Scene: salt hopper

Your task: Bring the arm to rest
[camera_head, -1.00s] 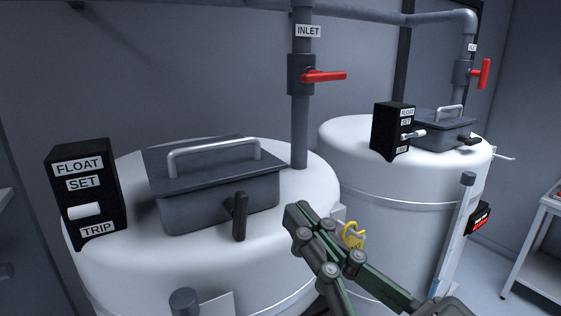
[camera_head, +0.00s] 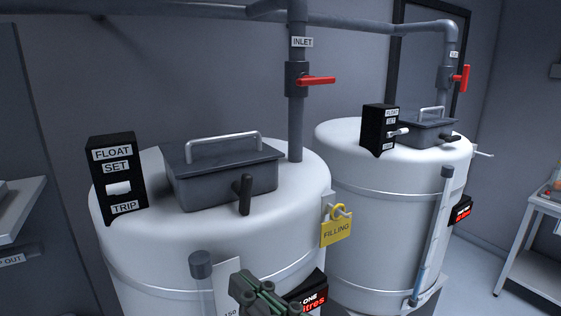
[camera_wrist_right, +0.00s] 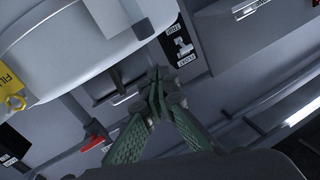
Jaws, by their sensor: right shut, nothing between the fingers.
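My right gripper (camera_head: 255,290) shows at the bottom middle of the head view, in front of the near white tank (camera_head: 150,265). Its green fingers are closed together and hold nothing. In the right wrist view the shut fingertips (camera_wrist_right: 158,80) point up the picture, with the black float box (camera_wrist_right: 180,45) beyond them. The gripper looks apart from the tank. My left gripper is not in view.
The near tank carries a float box (camera_head: 118,180), a grey lidded hatch (camera_head: 225,175) and a yellow FILLING tag (camera_head: 337,230) on a hook. A red inlet valve handle (camera_head: 316,81) is behind. A second tank (camera_head: 370,215) stands right. Shelves (camera_head: 20,212) edge the left.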

